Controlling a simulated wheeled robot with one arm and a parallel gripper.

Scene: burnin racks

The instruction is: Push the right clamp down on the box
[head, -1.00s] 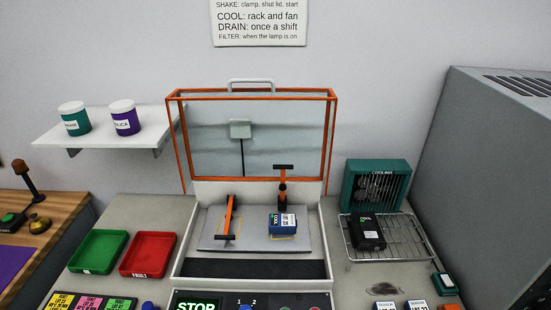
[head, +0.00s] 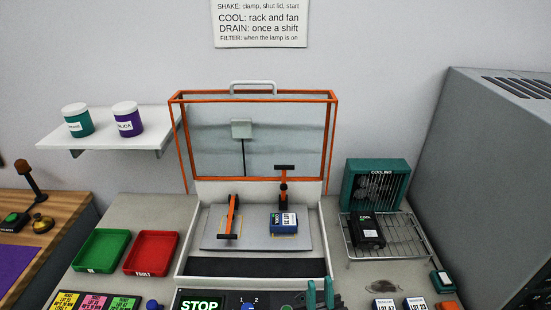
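The blue box (head: 283,222) with a white label sits on the right side of the grey plate (head: 257,241) inside the shaker. The right clamp (head: 284,185) is orange with a black crossbar. It stands upright just behind the box and does not press on it. The left clamp (head: 231,214) lies down toward the front over the plate's left side, with no box under it. My gripper (head: 319,293) shows at the bottom edge, in front of the shaker's right side. Its two dark green fingers stand apart with a gap and hold nothing visible; the rest of it is cut off.
The orange-framed clear lid (head: 253,92) is raised behind the clamps. A control panel with a STOP display (head: 199,305) is in front. A wire rack (head: 407,236) with a black box (head: 367,230) and a fan (head: 377,180) stand right; green (head: 98,250) and red (head: 150,252) trays stand left.

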